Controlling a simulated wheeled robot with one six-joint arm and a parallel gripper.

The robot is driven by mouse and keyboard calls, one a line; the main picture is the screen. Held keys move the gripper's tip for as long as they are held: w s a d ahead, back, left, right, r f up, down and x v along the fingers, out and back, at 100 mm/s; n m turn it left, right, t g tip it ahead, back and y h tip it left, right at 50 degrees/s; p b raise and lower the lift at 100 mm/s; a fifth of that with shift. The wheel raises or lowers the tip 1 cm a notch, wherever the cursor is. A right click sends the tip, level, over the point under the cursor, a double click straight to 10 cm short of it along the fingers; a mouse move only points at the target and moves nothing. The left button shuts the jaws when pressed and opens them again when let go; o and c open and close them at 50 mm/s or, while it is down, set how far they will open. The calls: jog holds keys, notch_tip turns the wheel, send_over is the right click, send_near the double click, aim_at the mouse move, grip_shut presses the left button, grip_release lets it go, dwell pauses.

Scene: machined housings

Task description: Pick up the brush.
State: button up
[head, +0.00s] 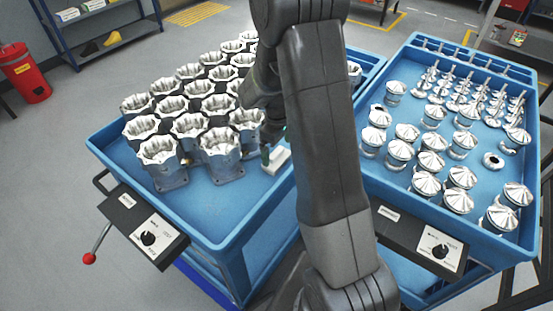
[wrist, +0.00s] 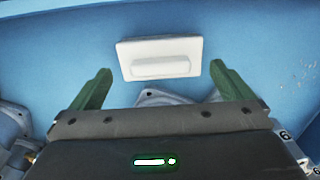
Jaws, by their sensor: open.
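The brush (wrist: 158,58) looks like a white rectangular block with a raised bar along it. It lies on the blue floor of the left cart. In the head view the brush (head: 279,161) shows beside my arm, right of the metal housings. My gripper (wrist: 160,78) is open, its green fingers spread wider than the brush. The brush lies ahead of the fingertips, roughly centred between them, and nothing is held. In the head view my gripper (head: 268,150) is partly hidden by my arm, with one green finger showing next to the brush.
Several metal housings (head: 190,127) stand in rows left of the brush; parts of some show low in the wrist view. The left cart's raised blue rim (head: 262,228) is in front. A second blue cart with conical metal parts (head: 431,161) stands at the right.

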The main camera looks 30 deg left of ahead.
aim_at(277, 152)
jog(key=shift+f+p, duration=0.3)
jog(key=shift+f, duration=2.05)
jog(key=shift+c, duration=0.2)
jog(key=c, duration=0.6)
jog(key=shift+r, duration=0.1)
notch_tip(277, 152, up, 10)
jog(key=shift+f+b, duration=0.1)
jog(key=shift+b, duration=0.25)
jog(key=o, duration=0.5)
jog(key=c, duration=0.4)
